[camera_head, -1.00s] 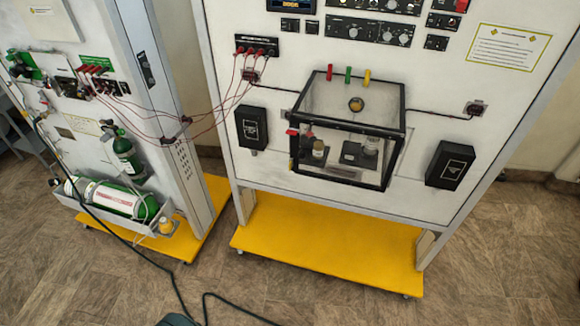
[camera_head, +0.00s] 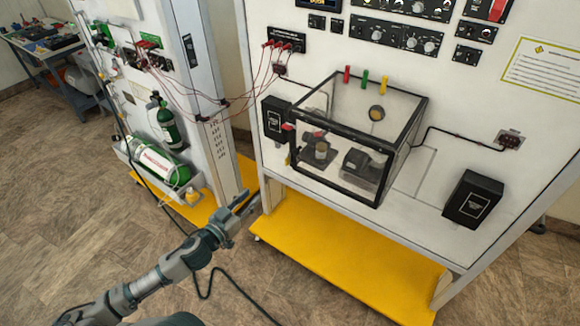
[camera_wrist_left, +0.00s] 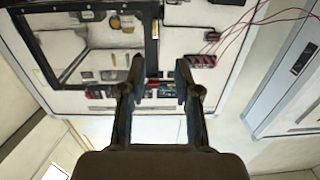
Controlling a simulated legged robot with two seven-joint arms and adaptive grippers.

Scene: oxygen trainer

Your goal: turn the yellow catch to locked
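The clear, black-framed box (camera_head: 350,150) is mounted on the front of the white panel (camera_head: 415,175). A yellow tab (camera_head: 385,83) stands at its top back edge, beside a green tab (camera_head: 365,79) and a red tab (camera_head: 347,74). I cannot tell whether this tab is the catch, nor its setting. My left gripper (camera_head: 241,203) is in front of the panel, below and left of the box, and apart from it. In the left wrist view its two fingers (camera_wrist_left: 160,77) are spread with nothing between them. The right gripper is out of view.
A yellow base shelf (camera_head: 345,260) juts out below the panel. Red wires (camera_head: 240,95) run left to a second panel with green cylinders (camera_head: 160,160). A black box (camera_head: 473,199) is at right. A dark cable lies on the open floor.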

